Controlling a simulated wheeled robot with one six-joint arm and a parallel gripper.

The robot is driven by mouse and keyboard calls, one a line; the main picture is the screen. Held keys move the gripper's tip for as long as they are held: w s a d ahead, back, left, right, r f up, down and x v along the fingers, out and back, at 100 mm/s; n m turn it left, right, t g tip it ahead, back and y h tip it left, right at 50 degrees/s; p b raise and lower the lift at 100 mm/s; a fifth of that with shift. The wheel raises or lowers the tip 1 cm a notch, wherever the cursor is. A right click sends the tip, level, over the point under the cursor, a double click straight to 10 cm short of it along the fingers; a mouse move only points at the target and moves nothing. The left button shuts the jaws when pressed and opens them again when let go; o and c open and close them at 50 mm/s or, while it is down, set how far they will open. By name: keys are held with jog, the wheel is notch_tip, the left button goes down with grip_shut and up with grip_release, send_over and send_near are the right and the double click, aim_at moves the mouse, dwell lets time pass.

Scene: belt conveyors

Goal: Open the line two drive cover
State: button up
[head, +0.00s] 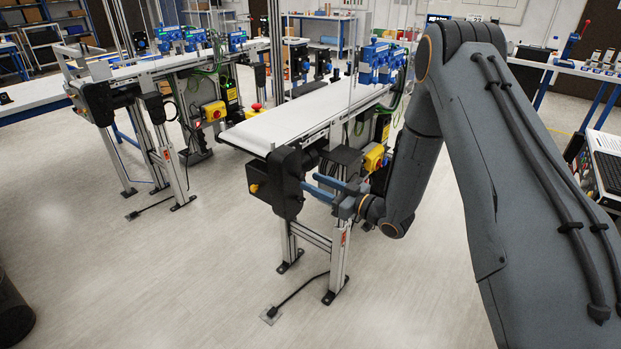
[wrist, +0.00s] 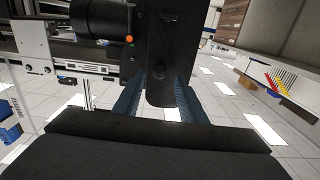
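A black drive cover (head: 285,182) with a small yellow knob on its left side sits at the near end of the right conveyor. It looks closed. In the wrist view the dark cover (wrist: 160,55) hangs from the top centre, with its rounded lower end between my blue fingers. My gripper (head: 312,184) reaches in from the right, its two fingers apart and pointing at the cover's right side. In the wrist view my gripper (wrist: 160,92) is open, one finger on each side of the cover. I cannot tell whether the fingers touch it.
The right conveyor's white belt (head: 300,117) runs back from the cover. A yellow switch box (head: 373,158) is close to my wrist. A second conveyor with its own black end housing (head: 95,103) stands left. The floor in front (head: 180,270) is clear except for a cable and foot plate.

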jog(key=shift+p+x, duration=0.3)
jog(key=shift+x, duration=1.05)
grip_shut()
jog(key=shift+d, duration=0.15)
